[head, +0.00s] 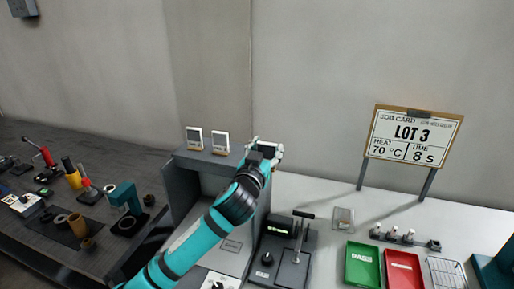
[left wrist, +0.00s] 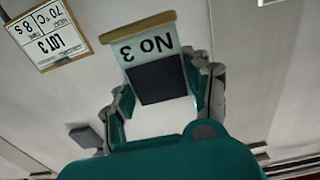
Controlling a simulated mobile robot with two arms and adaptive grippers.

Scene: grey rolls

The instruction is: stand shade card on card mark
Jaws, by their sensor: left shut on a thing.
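My left gripper (head: 265,151) is at the right end of the top of a grey cabinet (head: 187,160). In the left wrist view its fingers (left wrist: 168,100) are shut on the sides of a shade card (left wrist: 140,48), a white card with "No 3", a dark square and a tan edge strip. It appears upside down there. Two similar cards, the left card (head: 194,138) and the middle card (head: 220,143), stand upright on the cabinet, left of the gripper. I cannot make out the card mark, nor whether the held card touches the cabinet top. My right gripper is out of view.
A job card sign (head: 412,138) reading LOT 3 stands at the right. A press-like device (head: 290,250), a green PASS tray (head: 362,264), a red tray (head: 403,270) and a wire rack (head: 446,272) are on the white bench. Tools crowd the dark bench (head: 110,170) at left.

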